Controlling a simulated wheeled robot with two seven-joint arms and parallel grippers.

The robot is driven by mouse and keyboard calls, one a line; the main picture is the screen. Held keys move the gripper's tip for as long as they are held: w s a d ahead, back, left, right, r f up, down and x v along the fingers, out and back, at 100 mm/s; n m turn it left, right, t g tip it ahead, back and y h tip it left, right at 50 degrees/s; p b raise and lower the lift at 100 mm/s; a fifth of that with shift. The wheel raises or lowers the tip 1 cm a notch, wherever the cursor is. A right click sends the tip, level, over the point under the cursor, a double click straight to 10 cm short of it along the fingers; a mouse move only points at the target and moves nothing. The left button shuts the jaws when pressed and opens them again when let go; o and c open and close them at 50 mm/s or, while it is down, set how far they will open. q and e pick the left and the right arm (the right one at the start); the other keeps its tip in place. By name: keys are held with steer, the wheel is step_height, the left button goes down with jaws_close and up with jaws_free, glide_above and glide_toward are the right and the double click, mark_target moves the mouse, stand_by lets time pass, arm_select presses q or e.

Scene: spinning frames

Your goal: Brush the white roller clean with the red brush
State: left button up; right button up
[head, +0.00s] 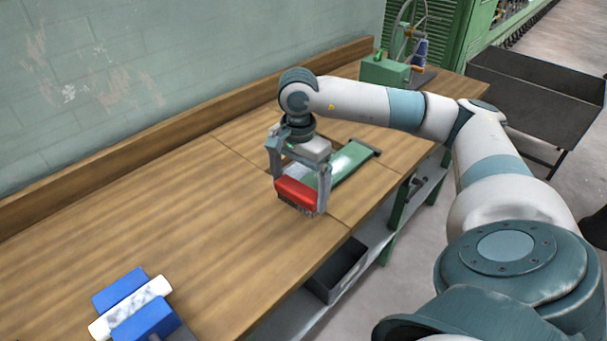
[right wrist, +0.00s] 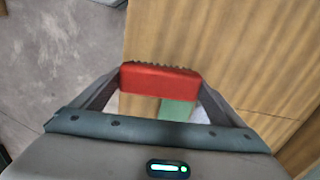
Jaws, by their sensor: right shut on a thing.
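The red brush (head: 296,194) is between the fingers of my right gripper (head: 298,188), which is shut on it. Its dark bristles face down over the wooden bench. The brush also shows in the right wrist view (right wrist: 160,80), held across between the two fingers. The white roller (head: 131,308) has bluish-grey patches on it and lies in a blue holder (head: 146,319) at the lower left of the head view. The right gripper is well apart from the roller, farther back and to the right. My left gripper is not in view.
A green and pale flat thing (head: 349,160) lies on the bench (head: 215,215) behind the gripper. A green device with a wheel (head: 386,70) stands at the far end. A grey bin (head: 338,270) sits on the lower shelf. The bench between brush and roller is clear.

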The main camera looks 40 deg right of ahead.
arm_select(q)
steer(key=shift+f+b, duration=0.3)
arm_select(e)
steer(key=s+a+f+n, duration=0.1)
steer(key=s+a+n, duration=0.2)
steer(key=a+n, duration=1.3)
steer(key=a, duration=0.3)
steer(key=shift+f, duration=0.15)
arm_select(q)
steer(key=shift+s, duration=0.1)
